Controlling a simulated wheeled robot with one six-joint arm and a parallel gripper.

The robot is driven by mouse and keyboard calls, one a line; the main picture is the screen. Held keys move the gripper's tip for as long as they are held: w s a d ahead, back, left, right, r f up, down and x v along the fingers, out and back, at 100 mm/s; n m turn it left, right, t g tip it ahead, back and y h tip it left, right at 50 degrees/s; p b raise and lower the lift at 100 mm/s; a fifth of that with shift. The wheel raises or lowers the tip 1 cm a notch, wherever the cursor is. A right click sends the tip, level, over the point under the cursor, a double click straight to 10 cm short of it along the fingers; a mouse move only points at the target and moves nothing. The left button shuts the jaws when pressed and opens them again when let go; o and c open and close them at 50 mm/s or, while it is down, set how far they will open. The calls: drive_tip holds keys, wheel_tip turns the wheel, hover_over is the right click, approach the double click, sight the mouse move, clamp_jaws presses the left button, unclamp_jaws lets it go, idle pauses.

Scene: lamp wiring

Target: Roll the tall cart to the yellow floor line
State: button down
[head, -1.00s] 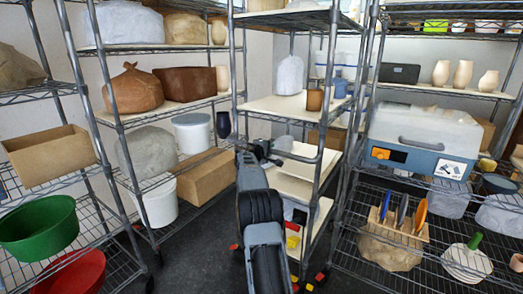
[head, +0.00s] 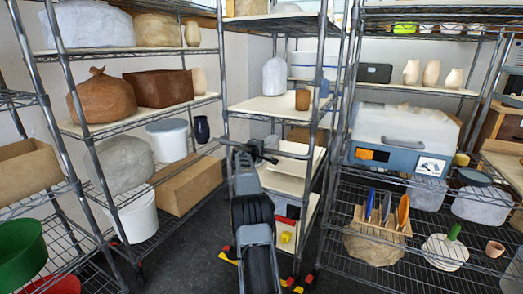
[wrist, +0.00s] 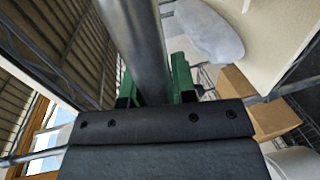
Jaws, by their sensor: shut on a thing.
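The tall cart (head: 262,107) is a wire-shelf unit with metal posts and pale boards, in the middle of the head view. My gripper (head: 247,155) is at the cart's front left side. In the wrist view my gripper (wrist: 158,88) has its green fingers on either side of a round metal post (wrist: 137,40), shut on it. Small yellow and red pieces (head: 228,255) show at floor level by the cart's foot. I cannot make out a clear yellow floor line; my arm hides part of the floor.
A left shelf unit (head: 150,117) holds bags, buckets and a cardboard box (head: 180,190). A right shelf unit (head: 400,182) holds a large grey case (head: 405,138) and a plate rack. Both stand close beside the cart. Dark floor (head: 190,250) is open at the front left.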

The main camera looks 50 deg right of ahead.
drive_tip(key=c, duration=0.9)
unclamp_jaws()
drive_tip(key=shift+a, duration=0.15)
drive_tip(key=b+v, duration=0.4)
drive_tip(key=v, duration=0.9)
drive_tip(key=shift+a+r, duration=0.1)
drive_tip(key=shift+a, duration=0.2)
